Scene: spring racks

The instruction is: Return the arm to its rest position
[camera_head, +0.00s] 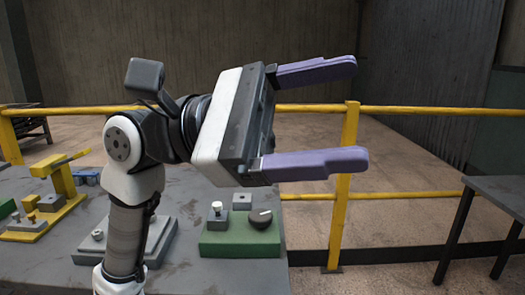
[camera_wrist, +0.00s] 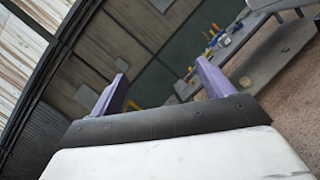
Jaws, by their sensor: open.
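My gripper (camera_head: 338,118) is raised above the grey table and points to the right in the head view. Its two purple fingers are wide apart with nothing between them. The fingers also show in the wrist view (camera_wrist: 158,92), spread apart and empty, with the room tilted behind them. My arm rises from the lower left of the head view and bends at the wrist. It hides part of the table and of a grey block behind it.
A green block (camera_head: 240,243) with a dark knob and a grey plate (camera_head: 160,236) stand on the grey table (camera_head: 230,280). A yellow fixture (camera_head: 62,180) is at left. A yellow railing (camera_head: 345,180) runs behind. Another dark table (camera_head: 500,193) is at right.

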